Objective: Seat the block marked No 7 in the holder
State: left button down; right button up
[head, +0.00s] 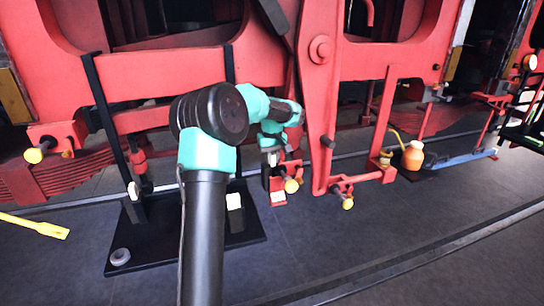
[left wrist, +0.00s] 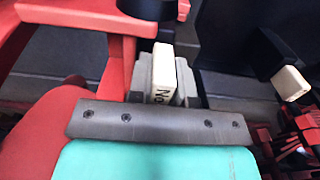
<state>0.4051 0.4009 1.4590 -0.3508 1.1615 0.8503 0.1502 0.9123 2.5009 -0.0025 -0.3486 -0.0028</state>
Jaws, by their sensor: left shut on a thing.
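My left gripper (head: 272,160) is in front of the red frame, its jaws small and partly hidden in the head view. In the left wrist view my left gripper (left wrist: 163,98) is shut on a pale block (left wrist: 164,70). I cannot clearly pick out the holder in either view. My right gripper is not in view.
A black base plate (head: 150,255) with dark uprights lies on the floor, a pale block (head: 234,201) on it. A grey ring (head: 120,257) lies at its front corner. Red frame bars (head: 318,100) crowd the left gripper. An orange oil can (head: 413,155) stands right.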

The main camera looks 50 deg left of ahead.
pick_arm(q)
jog(key=shift+f, duration=0.2)
jog(key=c, duration=1)
grip_release()
jog(key=shift+s, duration=0.1)
jog(key=shift+o, duration=0.2)
notch_tip(320, 180, up, 18)
jog(key=shift+f, duration=0.25)
jog(key=shift+f, duration=0.1)
